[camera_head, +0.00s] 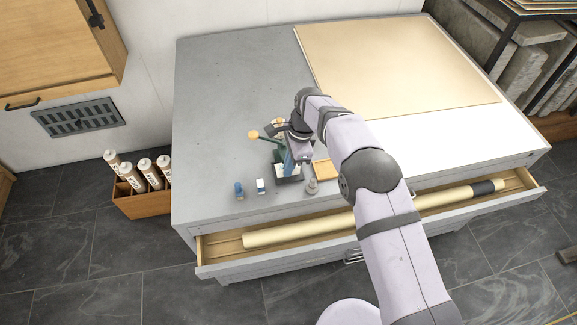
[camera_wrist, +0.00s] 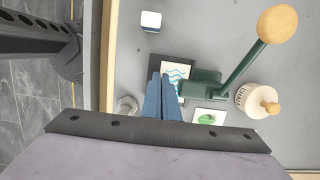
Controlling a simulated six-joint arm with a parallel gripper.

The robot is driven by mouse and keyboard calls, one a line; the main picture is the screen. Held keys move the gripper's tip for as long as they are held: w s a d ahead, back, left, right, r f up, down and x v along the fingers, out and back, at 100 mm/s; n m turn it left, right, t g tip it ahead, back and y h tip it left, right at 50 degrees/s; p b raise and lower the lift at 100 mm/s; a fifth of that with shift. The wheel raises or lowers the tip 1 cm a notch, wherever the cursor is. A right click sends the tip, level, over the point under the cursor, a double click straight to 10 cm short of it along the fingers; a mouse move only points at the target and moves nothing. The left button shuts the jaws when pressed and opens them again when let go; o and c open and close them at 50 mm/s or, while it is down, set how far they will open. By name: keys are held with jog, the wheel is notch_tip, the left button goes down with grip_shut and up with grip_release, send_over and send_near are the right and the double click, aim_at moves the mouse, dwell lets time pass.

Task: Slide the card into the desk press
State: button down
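The green desk press (camera_wrist: 205,86) stands near the front edge of the cabinet top. Its lever ends in a round wooden knob (camera_wrist: 278,24), which also shows in the head view (camera_head: 253,135). A white card with blue waves (camera_wrist: 177,72) lies over the dark base of the press, partly hidden by my fingers. Another white card with a green mark (camera_wrist: 209,118) lies beside the press. My gripper (camera_wrist: 161,76) points down at the left edge of the wave card, its blue fingers close together. I cannot tell whether they hold anything.
A lidded jar (camera_wrist: 257,100) stands beside the press. A blue bottle (camera_head: 239,190), a white-and-blue block (camera_head: 261,186) and a small grey bottle (camera_head: 311,186) stand along the front edge. An open drawer (camera_head: 225,247) juts out below. The grey top (camera_head: 225,90) behind is clear.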

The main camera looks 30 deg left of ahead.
dwell(0.4)
jog(key=c, duration=2)
grip_release()
jog(key=shift+c, duration=0.5)
jog(key=shift+c, duration=0.9)
jog(key=shift+r+p, duration=2.15)
jog(key=shift+r, duration=0.8)
